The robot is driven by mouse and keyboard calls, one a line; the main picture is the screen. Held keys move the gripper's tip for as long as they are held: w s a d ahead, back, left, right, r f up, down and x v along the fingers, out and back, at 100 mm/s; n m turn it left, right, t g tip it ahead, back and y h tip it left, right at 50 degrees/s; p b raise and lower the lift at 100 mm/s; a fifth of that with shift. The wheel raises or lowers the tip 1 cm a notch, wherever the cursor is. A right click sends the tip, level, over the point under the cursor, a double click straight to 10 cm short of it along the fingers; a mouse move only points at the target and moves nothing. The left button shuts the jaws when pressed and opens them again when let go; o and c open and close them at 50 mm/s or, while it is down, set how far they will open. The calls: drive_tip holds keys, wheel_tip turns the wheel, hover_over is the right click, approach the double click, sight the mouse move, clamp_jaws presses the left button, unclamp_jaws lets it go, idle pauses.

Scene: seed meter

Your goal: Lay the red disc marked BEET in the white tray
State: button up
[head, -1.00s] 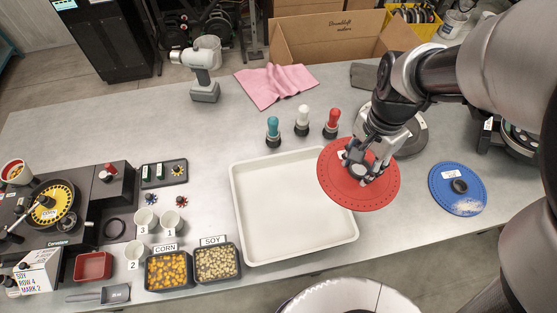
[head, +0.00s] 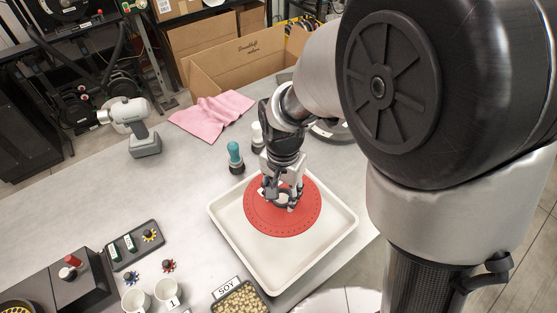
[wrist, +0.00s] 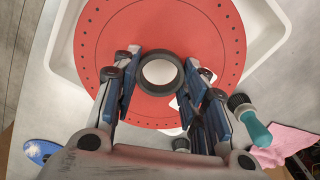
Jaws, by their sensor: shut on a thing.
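The red disc (head: 262,218) is flat and round, with small holes near its edge and a dark ring-shaped hub (wrist: 160,56) in its middle. My gripper (head: 282,197) is shut on that hub. The disc is over the white tray (head: 222,232), toward its back half, and hides part of the floor and of the back rim. In the wrist view the disc (wrist: 115,30) covers much of the tray (wrist: 268,25). It looks roughly level; its exact height over the tray floor is hard to tell. Any BEET label is not readable.
A teal-handled tool (head: 236,157) and a white-handled one (head: 258,138) stand just behind the tray. The SOY bin (head: 240,300) is close in front. White cups (head: 168,292) stand at front left. A pink cloth (head: 212,114) and a cordless tool (head: 135,127) lie farther back.

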wheel_tip(320, 180, down, 10)
drive_tip(key=b, duration=0.3)
drive_tip(key=shift+f, duration=0.15)
drive_tip(key=shift+f, duration=0.2)
drive_tip(key=o, duration=1.1)
drive_tip(key=shift+r, duration=0.15)
